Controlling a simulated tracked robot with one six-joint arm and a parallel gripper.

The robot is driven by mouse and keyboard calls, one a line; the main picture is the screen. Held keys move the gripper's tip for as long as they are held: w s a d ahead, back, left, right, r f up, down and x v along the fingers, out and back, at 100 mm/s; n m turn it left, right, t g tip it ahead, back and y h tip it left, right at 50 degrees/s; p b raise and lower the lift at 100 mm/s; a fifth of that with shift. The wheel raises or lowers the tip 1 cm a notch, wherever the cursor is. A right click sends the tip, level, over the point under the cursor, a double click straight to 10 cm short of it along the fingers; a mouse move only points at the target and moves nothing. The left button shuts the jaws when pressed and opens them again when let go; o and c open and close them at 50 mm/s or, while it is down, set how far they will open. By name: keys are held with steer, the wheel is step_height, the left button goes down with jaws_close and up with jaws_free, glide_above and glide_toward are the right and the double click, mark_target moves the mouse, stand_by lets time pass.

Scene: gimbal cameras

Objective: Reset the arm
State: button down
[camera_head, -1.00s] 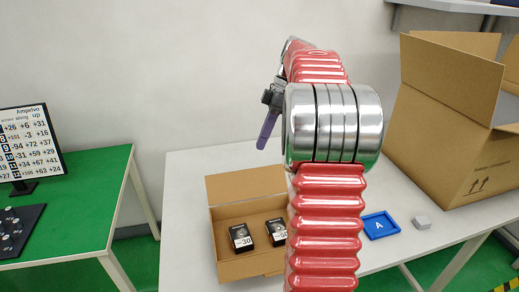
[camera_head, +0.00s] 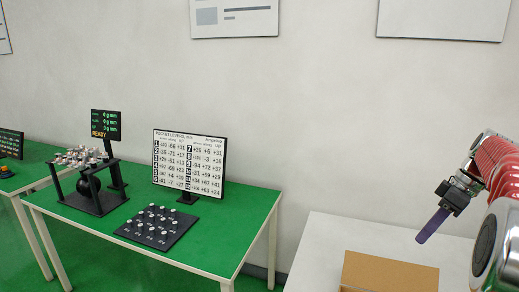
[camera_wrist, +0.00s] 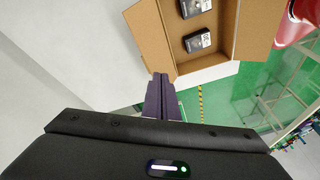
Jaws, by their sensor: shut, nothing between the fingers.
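My gripper (camera_head: 432,226) is at the right of the head view, on my red ribbed arm, with its purple fingers angled down to the left. It hangs above the white table, near the cardboard box, and holds nothing. In the wrist view the purple fingers (camera_wrist: 162,97) are together, with nothing between them. Most of my arm is cut off by the right edge of the head view.
An open cardboard box (camera_wrist: 153,38) holds two black items (camera_wrist: 198,41). It stands on the white table (camera_head: 318,262). A green table (camera_head: 222,232) bears a number board (camera_head: 189,164), a black pegged plate (camera_head: 157,227) and a black stand (camera_head: 100,202).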

step_height(320, 180, down, 4)
steer(key=s+m, duration=0.2)
steer(key=m, duration=0.3)
steer(key=s+a+m+t+h, duration=0.1)
steer(key=s+a, duration=0.4)
steer(key=a, duration=0.5)
steer(key=s+a+t+h, duration=0.1)
steer(key=s+a, duration=0.5)
steer(key=a, duration=0.5)
steer(key=s+a+m+t+h, duration=0.1)
steer(key=s+a+t, duration=0.1)
steer(key=s+a, duration=0.4)
steer(key=a, duration=0.5)
steer(key=shift+s+m+h, duration=0.15)
steer(key=shift+m+h, duration=0.15)
steer(key=shift+h, duration=0.1)
steer(key=shift+d, duration=0.1)
